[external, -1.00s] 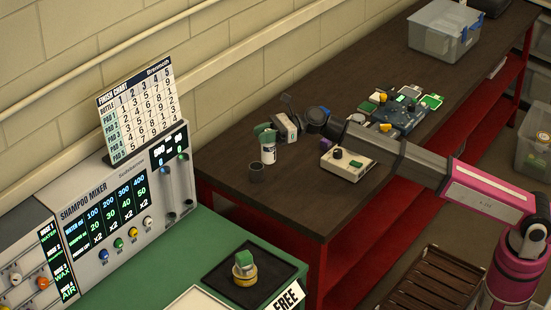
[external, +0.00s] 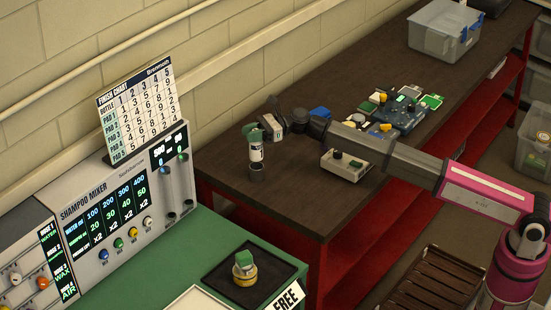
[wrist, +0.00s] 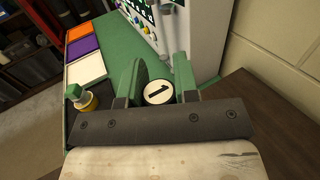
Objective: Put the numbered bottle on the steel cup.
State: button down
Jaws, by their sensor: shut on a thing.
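The numbered bottle (external: 256,153) is white with a dark band and stands upright in my gripper (external: 263,132). In the wrist view, its round cap with a black 1 (wrist: 158,92) shows between the fingers of my gripper (wrist: 160,90), which is shut on it. The cup is hidden in the wrist view.
The shampoo mixer (external: 125,215) stands left of the cup on a green counter (external: 205,245). A small green-topped bottle (external: 244,262) stands on a black pad there. A beige box with a knob (external: 346,165) lies right of the cup under my arm. The wall runs behind the bench.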

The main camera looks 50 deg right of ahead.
jog(key=shift+f, duration=1.5)
jog(key=shift+f, duration=0.15)
jog(key=c, duration=0.9)
grip_release()
jog(key=shift+o, duration=0.2)
jog(key=v, duration=1.2)
